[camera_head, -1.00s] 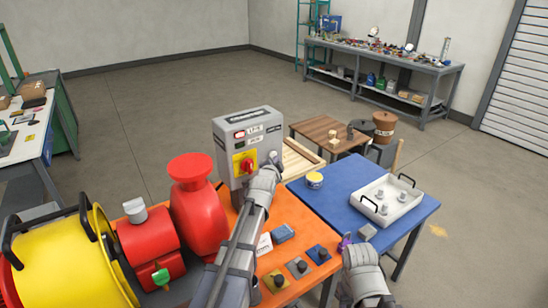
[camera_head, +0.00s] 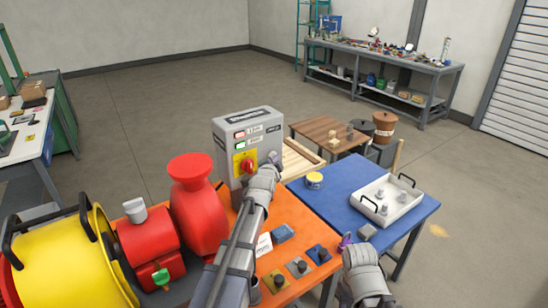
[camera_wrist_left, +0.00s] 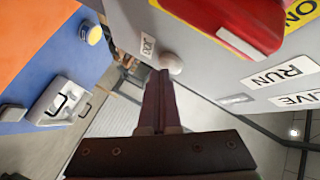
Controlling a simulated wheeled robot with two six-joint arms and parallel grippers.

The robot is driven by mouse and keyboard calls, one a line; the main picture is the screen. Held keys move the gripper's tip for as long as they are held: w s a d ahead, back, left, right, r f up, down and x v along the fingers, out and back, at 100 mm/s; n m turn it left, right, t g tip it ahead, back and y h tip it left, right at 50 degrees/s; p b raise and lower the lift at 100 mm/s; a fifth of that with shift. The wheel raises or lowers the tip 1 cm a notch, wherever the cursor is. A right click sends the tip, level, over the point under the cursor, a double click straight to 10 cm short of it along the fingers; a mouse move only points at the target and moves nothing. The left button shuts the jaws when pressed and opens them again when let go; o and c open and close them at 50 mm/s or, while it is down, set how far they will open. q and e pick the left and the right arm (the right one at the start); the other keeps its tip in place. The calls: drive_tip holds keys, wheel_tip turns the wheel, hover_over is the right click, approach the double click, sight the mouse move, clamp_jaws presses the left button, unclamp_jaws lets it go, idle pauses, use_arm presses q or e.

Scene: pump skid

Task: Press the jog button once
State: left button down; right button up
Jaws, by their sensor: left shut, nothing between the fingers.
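The grey control box (camera_head: 247,140) stands on the orange bench top, with a red rotary switch on a yellow plate (camera_head: 246,163). In the left wrist view the pale round jog button (camera_wrist_left: 172,63) sits on the box face beside a small label (camera_wrist_left: 148,46) that seems to read JOG. My left gripper (camera_wrist_left: 160,76) is shut and empty, its fingertips right at the button; I cannot tell whether they touch it. In the head view the left gripper (camera_head: 271,165) is at the box's lower right and covers part of it. My right gripper (camera_head: 351,248) is low at the right.
A red-and-yellow pump and motor (camera_head: 155,245) fill the left of the bench. Several small knobs on plates (camera_head: 298,267) lie at its front. A blue table (camera_head: 335,205) with a white tray (camera_head: 395,205) and a yellow tin (camera_head: 314,180) is at the right.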

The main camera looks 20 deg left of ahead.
use_arm(q)
drive_tip(key=shift+s+d, duration=0.5)
drive_tip(key=shift+d, duration=0.15)
drive_tip(key=s+d, duration=0.1)
drive_tip(key=d, duration=0.1)
drive_tip(key=s+d, duration=0.2)
idle(0.4)
idle(0.5)
drive_tip(key=s+d+f+n+g, duration=0.3)
drive_tip(key=s+d+f+g, duration=0.4)
drive_tip(key=s+d+f, duration=0.35)
drive_tip(key=s+d+f+n+g, duration=0.1)
drive_tip(key=s+d+f+g, duration=0.1)
drive_tip(key=s, duration=1)
drive_tip(key=s+d+f+n+g+h, duration=0.1)
drive_tip(key=s+d+f+n+g, duration=0.1)
drive_tip(key=s+g, duration=0.4)
drive_tip(key=s+d+f, duration=0.1)
drive_tip(key=s+f, duration=0.1)
drive_tip(key=s, duration=0.3)
drive_tip(key=shift+s+d+f, duration=0.15)
drive_tip(key=shift+s+f, duration=0.05)
drive_tip(key=shift+s, duration=0.15)
